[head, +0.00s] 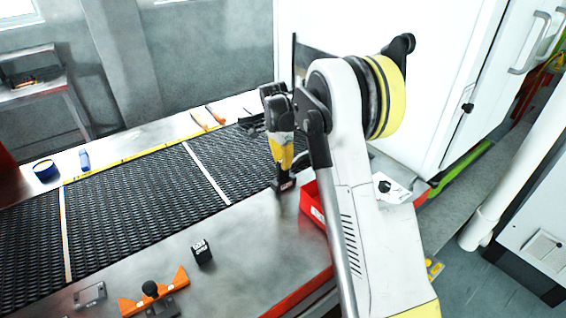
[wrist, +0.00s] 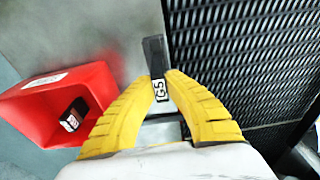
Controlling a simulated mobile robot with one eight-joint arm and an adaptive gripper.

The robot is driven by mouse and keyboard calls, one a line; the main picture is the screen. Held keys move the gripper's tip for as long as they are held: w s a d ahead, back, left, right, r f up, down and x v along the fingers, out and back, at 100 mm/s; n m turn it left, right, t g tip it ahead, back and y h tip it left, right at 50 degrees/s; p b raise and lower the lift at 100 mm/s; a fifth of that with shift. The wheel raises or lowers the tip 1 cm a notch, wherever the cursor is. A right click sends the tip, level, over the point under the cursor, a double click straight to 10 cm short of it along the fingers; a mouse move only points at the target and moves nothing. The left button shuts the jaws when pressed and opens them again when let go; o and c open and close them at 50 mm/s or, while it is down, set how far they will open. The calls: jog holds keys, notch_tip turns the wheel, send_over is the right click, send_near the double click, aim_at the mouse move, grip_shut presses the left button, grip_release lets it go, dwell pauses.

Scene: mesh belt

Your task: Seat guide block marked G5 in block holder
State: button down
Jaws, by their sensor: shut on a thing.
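My gripper (head: 284,178) is shut on a black block (wrist: 154,55), whose white label reads G5 in the wrist view. The yellow fingers (wrist: 160,88) close on its labelled lower part. In the head view the block hangs beside the red bin, above or at the metal border of the belt; I cannot tell whether it touches. I cannot tell which is the block holder.
A red bin (wrist: 38,92) beside my gripper holds another black block (wrist: 73,115) with a white label. A black block (head: 201,251) stands on the near border. The black mesh belt (head: 140,200) runs behind. Blue-topped tape (head: 45,170) and orange-handled pliers (head: 207,118) lie farther back.

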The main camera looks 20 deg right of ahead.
aim_at(284, 177)
jog(key=shift+f+b, duration=1.25)
jog(key=shift+f, duration=0.55)
jog(key=c, duration=1.5)
grip_release()
jog(key=shift+o, duration=0.2)
jog(key=r, duration=0.4)
jog(key=a+r, duration=0.1)
jog(key=r, duration=0.7)
jog(key=shift+s+a, duration=0.15)
jog(key=shift+a, duration=0.05)
